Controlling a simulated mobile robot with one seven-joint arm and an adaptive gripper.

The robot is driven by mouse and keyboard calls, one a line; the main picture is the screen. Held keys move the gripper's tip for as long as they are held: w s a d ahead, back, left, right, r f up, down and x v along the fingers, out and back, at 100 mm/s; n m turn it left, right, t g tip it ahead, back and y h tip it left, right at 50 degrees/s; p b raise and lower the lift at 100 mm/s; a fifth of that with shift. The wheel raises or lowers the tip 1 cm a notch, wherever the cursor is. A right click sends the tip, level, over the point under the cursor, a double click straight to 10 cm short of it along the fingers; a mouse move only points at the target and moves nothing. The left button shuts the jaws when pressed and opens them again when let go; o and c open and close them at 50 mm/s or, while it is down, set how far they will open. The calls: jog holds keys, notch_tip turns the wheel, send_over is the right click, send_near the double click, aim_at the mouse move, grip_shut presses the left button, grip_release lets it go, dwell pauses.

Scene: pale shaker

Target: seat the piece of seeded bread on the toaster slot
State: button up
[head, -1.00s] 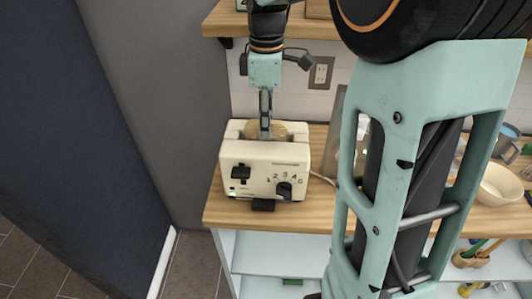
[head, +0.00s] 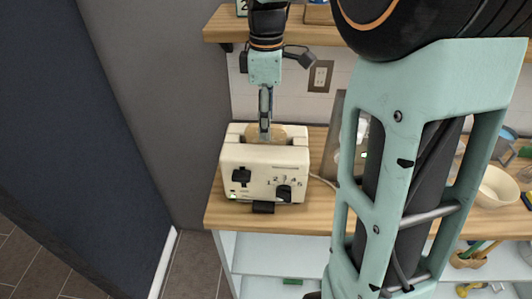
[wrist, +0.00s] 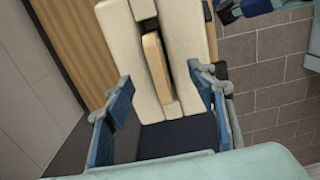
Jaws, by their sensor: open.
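The cream toaster (head: 264,165) stands on the left end of the wooden counter, its dial and lever facing me. The piece of seeded bread (head: 280,132) stands upright in the toaster slot, with its top edge showing above it. In the wrist view the bread (wrist: 156,65) lies along the slot of the toaster (wrist: 125,50). My gripper (head: 265,136) is above the toaster, pointing down. In the wrist view my gripper (wrist: 160,95) is open, with its blue-padded fingers apart on either side and clear of the bread.
A wall shelf (head: 225,28) is above and behind the toaster. A pale bowl (head: 498,187) and other small items stand on the counter at right. My own arm blocks the middle right. A grey wall is at left.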

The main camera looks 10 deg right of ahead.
jog(key=shift+r+p, duration=2.1)
jog(key=shift+r, duration=0.55)
